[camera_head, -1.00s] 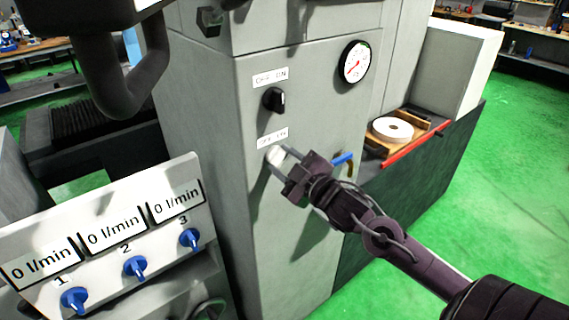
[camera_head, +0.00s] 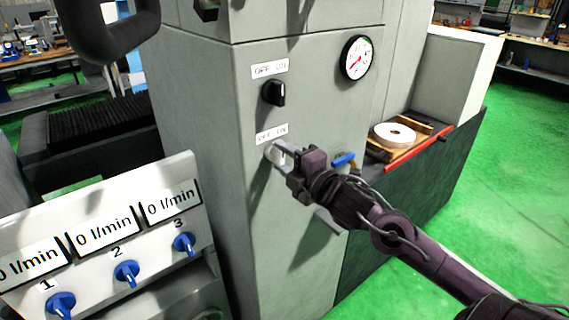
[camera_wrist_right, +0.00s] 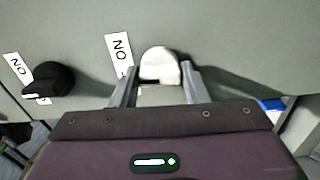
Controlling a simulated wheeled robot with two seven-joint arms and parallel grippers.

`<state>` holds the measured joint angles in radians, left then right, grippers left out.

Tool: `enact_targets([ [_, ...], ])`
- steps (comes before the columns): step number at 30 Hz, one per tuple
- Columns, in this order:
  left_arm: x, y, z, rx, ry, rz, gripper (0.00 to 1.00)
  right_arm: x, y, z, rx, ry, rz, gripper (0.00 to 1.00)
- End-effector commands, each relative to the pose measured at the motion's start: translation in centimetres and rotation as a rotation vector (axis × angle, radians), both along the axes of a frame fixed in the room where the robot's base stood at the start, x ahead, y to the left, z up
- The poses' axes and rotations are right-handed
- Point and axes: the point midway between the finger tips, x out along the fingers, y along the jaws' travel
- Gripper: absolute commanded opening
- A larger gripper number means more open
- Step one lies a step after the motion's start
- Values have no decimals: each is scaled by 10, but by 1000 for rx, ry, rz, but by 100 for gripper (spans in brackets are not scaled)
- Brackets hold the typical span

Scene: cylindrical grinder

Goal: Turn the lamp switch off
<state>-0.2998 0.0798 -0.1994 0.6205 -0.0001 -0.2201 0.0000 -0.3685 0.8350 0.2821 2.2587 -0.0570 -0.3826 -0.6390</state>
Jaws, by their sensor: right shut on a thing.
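A white rotary switch (camera_head: 271,151) sits on the grey machine panel under the lower OFF/ON label (camera_head: 272,134). In the right wrist view the white switch (camera_wrist_right: 159,66) lies between the two fingers. My right gripper (camera_head: 279,154) is shut on this white switch; it also shows in the right wrist view (camera_wrist_right: 158,88). A black rotary switch (camera_head: 273,93) sits above, under the upper OFF/ON label (camera_head: 269,68); it also shows in the right wrist view (camera_wrist_right: 51,79). Which switch is the lamp's cannot be read. My left gripper is not in view.
A round gauge (camera_head: 355,57) is at the panel's upper right. A blue-handled valve (camera_head: 344,160) is just right of my gripper. A flow panel with blue knobs (camera_head: 127,272) stands at lower left. A grinding wheel (camera_head: 394,134) lies on a wooden holder at right.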

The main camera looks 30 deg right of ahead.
Motion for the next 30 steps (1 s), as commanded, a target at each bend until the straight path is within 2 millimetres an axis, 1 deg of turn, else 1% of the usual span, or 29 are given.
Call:
enact_targets([
  [1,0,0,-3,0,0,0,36,0,0,-2,-15,2,1,18],
  [7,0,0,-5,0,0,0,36,0,0,-2,-50,0,1,18],
  [19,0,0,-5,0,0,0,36,0,0,-1,-56,0,1,18],
  [20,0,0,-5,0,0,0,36,0,0,-2,-56,0,1,42],
  [24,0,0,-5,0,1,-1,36,0,0,-1,-55,-1,1,60],
  [30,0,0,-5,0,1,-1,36,0,0,-1,-54,-2,0,61],
])
